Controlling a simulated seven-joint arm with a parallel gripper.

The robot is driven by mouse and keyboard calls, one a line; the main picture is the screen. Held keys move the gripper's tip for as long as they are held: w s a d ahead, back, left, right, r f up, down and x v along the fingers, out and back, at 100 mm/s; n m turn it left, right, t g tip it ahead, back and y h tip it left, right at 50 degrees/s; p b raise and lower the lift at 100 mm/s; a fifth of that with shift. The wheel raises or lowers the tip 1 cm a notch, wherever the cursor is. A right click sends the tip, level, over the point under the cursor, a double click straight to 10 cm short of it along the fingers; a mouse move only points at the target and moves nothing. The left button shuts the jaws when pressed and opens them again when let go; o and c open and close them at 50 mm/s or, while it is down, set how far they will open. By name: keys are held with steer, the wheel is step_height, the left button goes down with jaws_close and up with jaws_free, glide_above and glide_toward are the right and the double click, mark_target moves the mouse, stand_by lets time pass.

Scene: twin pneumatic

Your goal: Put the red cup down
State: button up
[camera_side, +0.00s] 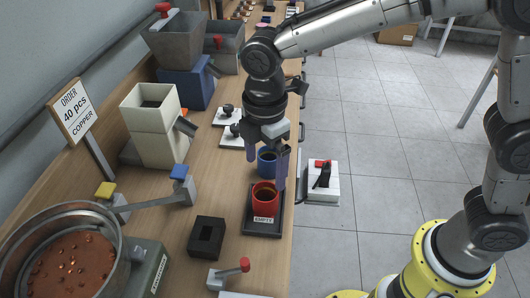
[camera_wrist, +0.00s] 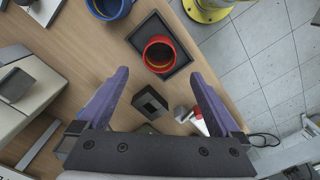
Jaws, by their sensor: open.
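The red cup (camera_side: 265,204) stands upright on a black tray (camera_side: 250,224) with a label reading EMPTY. In the wrist view the red cup (camera_wrist: 160,54) sits inside the tray's rim (camera_wrist: 184,30), just beyond my fingertips. My gripper (camera_side: 267,170) is open, its two purple fingers spread and nothing held between them. In the side view it hangs just above and behind the red cup, one finger passing close to the cup's right side. I cannot tell whether that finger touches it. A blue cup (camera_side: 267,163) stands behind, partly hidden by the fingers.
A black square block (camera_side: 206,238) and a small red-handled lever (camera_side: 230,274) stand near the tray. A pot of copper pieces (camera_side: 70,262) and hoppers (camera_side: 152,124) line the left.

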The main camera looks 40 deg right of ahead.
steer(key=s+d+r+m+t, duration=0.1)
steer(key=s+d+r+m, duration=0.1)
steer(key=d+r+m, duration=0.4)
steer(key=s+d+r+m+t, duration=0.1)
steer(key=s+d+m+t, duration=0.3)
steer(key=s+d+m, duration=0.8)
steer(key=s+d, duration=0.4)
steer(key=d, duration=0.1)
steer(key=shift+t, duration=0.3)
steer(key=shift+r, duration=0.1)
